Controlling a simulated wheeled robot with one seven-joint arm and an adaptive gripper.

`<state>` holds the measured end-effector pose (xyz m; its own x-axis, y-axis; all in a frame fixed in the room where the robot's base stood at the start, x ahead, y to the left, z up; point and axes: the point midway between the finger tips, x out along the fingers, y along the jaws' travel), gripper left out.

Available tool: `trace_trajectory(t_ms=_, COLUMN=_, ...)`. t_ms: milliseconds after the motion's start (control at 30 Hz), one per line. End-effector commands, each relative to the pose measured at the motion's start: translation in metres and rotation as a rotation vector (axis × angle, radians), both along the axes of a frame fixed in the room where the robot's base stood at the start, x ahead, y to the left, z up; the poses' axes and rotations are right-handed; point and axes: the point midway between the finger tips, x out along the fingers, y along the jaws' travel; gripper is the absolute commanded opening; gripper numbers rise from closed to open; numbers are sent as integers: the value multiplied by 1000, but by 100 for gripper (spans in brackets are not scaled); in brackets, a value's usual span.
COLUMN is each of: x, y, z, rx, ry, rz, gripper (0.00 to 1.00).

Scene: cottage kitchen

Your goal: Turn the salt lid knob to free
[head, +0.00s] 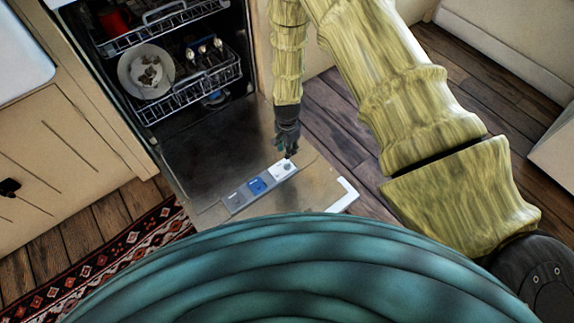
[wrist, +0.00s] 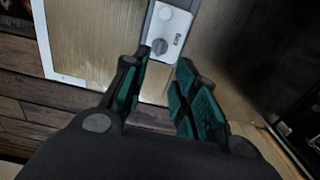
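The salt lid knob is a small grey round knob (wrist: 160,46) on the white section (wrist: 178,27) of a panel set in the lowered dishwasher door. In the head view the knob (head: 287,167) is at the panel's right end, just below my gripper (head: 288,151). In the wrist view my gripper (wrist: 164,65) has its two green-padded fingers spread apart with nothing between them. The knob lies just beyond the fingertips, nearer the left finger, and looks apart from both. The panel's lettering is too small to read.
The panel also has a blue section (head: 257,186) and a grey section (head: 236,199). The open door (head: 205,150) lies below racks (head: 205,85) holding a bowl (head: 150,72). A patterned rug (head: 125,252) covers wooden floor at left. A white-edged strip (head: 345,195) borders the door's right corner.

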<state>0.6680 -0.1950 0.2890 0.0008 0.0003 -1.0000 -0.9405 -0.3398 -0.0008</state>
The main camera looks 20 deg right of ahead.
Motion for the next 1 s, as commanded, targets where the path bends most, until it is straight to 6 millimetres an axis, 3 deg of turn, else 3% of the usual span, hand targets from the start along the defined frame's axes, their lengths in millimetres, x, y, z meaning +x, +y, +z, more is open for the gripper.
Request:
trace_trajectory(t_ms=600, x=-1, y=0, z=-89, rx=1, ry=1, rz=0, gripper=29)
trace_trajectory(t_ms=1000, x=-1, y=0, z=-104, rx=0, ry=0, rz=2, gripper=29)
